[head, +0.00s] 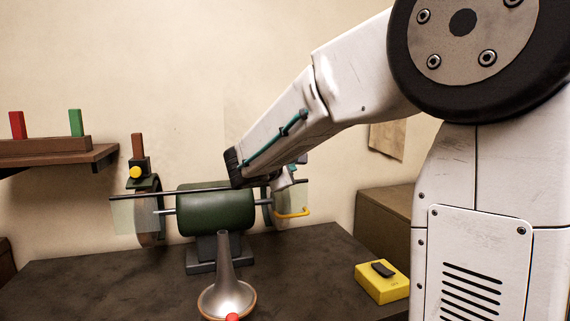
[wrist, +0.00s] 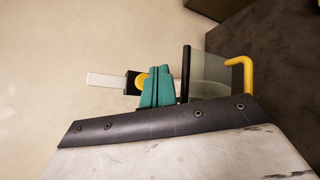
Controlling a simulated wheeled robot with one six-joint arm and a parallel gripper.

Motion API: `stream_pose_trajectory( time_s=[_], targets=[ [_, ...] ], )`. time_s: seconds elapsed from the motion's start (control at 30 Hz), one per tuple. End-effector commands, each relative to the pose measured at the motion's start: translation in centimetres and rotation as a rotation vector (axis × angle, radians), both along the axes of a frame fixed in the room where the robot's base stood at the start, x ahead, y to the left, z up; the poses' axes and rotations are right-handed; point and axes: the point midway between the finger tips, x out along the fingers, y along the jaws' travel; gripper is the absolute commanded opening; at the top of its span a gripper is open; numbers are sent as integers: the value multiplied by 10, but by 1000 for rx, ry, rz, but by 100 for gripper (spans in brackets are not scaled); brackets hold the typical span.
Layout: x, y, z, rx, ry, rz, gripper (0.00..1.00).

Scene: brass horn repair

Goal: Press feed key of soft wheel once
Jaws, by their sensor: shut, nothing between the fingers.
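The green double-ended buffing machine (head: 215,210) stands on the dark bench. Its left wheel (head: 150,215) carries a feeder with a brown bar (head: 137,146) and a yellow key (head: 135,172). The right wheel (head: 268,208) is partly hidden by my arm. In the wrist view, a black feeder holder (wrist: 131,82) carries a white bar (wrist: 105,80) and a yellow key (wrist: 140,81). My gripper (wrist: 158,68) has its teal fingers shut and empty, overlapping the key's edge in this view. I cannot tell whether they touch. The head view mostly hides the fingers behind my arm.
A horn bell (head: 225,290) stands in front of the machine. A yellow switch box (head: 382,288) sits at the bench's right. A yellow handle (head: 292,213) sticks out by the right guard. A shelf (head: 60,158) at left holds red and green blocks.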

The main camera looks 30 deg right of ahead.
Motion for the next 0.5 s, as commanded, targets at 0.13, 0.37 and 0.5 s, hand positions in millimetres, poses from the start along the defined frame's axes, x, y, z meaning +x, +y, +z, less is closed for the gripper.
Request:
stream_pose_trajectory(
  time_s=[0.13,0.37,0.5],
  targets=[
    [18,-5,0,1,1,-1,0],
    [30,-9,0,-1,1,-1,0],
    [32,-9,0,-1,0,-1,0]
  ],
)
